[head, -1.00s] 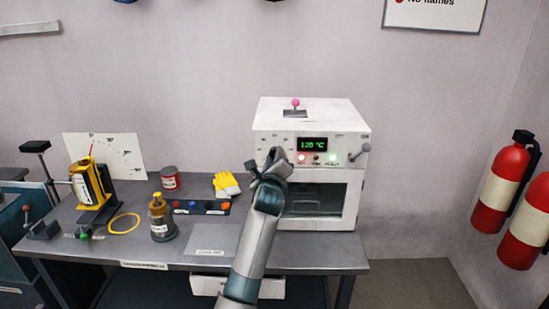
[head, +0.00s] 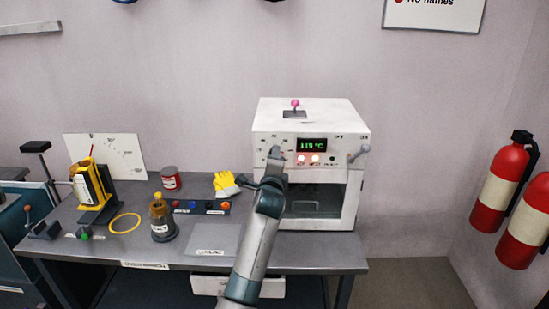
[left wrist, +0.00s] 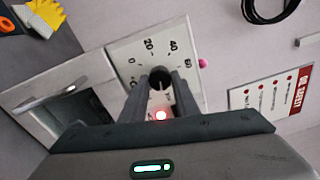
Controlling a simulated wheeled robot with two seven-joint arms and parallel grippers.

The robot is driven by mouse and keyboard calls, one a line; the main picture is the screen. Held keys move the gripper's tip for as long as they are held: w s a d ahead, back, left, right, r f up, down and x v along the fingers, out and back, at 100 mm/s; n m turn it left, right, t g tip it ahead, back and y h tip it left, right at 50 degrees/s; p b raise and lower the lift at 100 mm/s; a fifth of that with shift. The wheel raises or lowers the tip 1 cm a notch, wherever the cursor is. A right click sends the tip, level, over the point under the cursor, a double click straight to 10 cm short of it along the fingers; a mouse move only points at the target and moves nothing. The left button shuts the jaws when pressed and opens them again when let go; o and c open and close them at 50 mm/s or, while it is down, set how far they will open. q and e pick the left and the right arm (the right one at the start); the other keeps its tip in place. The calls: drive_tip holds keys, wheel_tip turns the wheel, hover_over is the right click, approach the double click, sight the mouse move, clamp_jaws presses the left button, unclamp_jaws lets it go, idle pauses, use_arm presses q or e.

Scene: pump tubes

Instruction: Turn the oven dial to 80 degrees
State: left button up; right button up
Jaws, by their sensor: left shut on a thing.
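The white oven (head: 312,115) stands on the grey bench. Its green display (head: 311,145) reads a little under 120 °C; the last digit is blurred. Two lamps below it glow reddish (head: 307,158). My left gripper (head: 275,157) is at the oven's front panel, left of the display, and hides the dial in the head view. In the left wrist view, the black oven dial (left wrist: 160,76) sits between the two fingers, which are shut on it. Scale marks 0, 20, 40 and 60 show around it; where its pointer stands is unclear. My right gripper is not in view.
A lever (head: 359,153) sticks out at the panel's right side. A pink-knobbed stick (head: 295,103) stands on the oven's top. Yellow gloves (head: 224,181), a brown bottle (head: 160,211) and a red tin (head: 171,179) are on the bench to the left. Fire extinguishers (head: 500,177) hang at right.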

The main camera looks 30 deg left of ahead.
use_arm(q)
drive_tip(key=n+b, duration=0.1)
drive_tip(key=n, duration=1)
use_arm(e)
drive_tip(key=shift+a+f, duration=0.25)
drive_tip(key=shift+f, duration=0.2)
use_arm(q)
drive_tip(key=shift+n+y, duration=0.3)
drive_tip(key=shift+y, duration=0.1)
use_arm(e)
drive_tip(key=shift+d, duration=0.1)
use_arm(q)
drive_tip(key=o, duration=1.1)
drive_tip(key=shift+c, duration=0.2)
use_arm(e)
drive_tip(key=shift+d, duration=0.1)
use_arm(q)
drive_tip(key=shift+s, duration=0.1)
drive_tip(key=r+b+v, duration=0.1)
drive_tip(key=b+v, duration=0.2)
drive_tip(key=v, duration=1.4)
drive_tip(key=shift+f+b, duration=0.4)
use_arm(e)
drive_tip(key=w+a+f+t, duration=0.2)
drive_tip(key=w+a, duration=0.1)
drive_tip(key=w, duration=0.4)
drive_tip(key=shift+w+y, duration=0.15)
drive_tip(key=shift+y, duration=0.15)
